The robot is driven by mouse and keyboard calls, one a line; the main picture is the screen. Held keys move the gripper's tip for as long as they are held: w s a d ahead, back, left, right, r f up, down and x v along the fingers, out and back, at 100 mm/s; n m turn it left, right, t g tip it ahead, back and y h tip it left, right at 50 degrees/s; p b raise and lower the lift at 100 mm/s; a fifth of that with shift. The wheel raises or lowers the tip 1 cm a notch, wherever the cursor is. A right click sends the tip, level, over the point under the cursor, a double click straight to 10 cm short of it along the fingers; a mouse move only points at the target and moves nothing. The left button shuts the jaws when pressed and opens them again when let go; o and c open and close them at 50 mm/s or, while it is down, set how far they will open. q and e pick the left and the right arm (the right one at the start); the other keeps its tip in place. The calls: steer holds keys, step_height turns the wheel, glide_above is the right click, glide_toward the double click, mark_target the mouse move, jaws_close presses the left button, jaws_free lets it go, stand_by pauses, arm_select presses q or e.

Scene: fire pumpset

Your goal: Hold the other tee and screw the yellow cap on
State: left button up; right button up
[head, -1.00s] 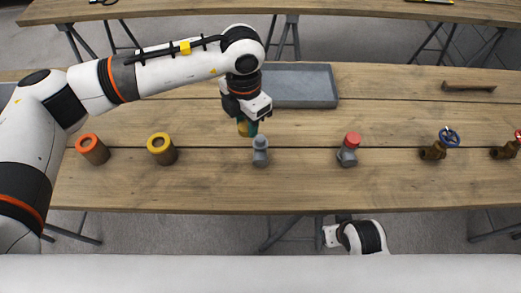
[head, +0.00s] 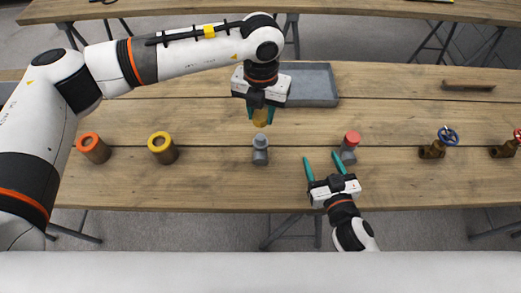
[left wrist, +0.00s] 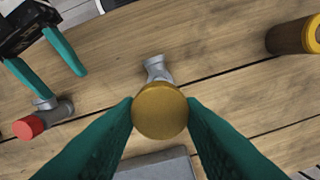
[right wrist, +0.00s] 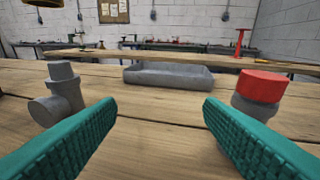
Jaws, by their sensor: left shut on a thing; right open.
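The bare grey tee (head: 260,153) stands upright on the table, below the left gripper in the head view. My left gripper (head: 261,117) is shut on the yellow cap (head: 260,118) and holds it in the air, apart from the tee. In the left wrist view the cap (left wrist: 160,111) sits between the fingers, with the bare tee (left wrist: 155,69) beyond it. My right gripper (head: 321,157) is open and empty, between the bare tee and the tee with a red cap (head: 348,152). In the right wrist view the bare tee (right wrist: 62,92) is left and the red-capped tee (right wrist: 257,105) right.
An orange-rimmed cylinder (head: 93,148) and a yellow-rimmed cylinder (head: 162,149) stand at the left. A grey tray (head: 312,86) lies behind. Brass valves with a blue wheel (head: 433,151) and a red wheel (head: 504,150) stand at the right.

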mark_target(265, 149)
steer(key=s+a+n+y, duration=0.1)
steer(key=a+y, duration=0.1)
steer(key=s+a+f+n+g+y, duration=0.1)
steer(key=a+n+y, duration=0.1)
steer(key=a+y, duration=0.1)
steer(key=s+a+n+y, duration=0.1)
steer(key=a+y, duration=0.1)
steer(key=a, duration=0.1)
steer(key=shift+f+n+y, duration=0.15)
steer(key=shift+n+y, duration=0.15)
steer(key=x, duration=1.2)
steer(key=shift+f, duration=0.15)
steer(key=shift+c, duration=0.3)
jaws_close()
arm_select(q)
step_height(265, 149, down, 5)
steer(key=shift+s+a, duration=0.1)
steer(key=shift+s, duration=0.05)
arm_select(e)
steer(key=shift+s+f, duration=0.1)
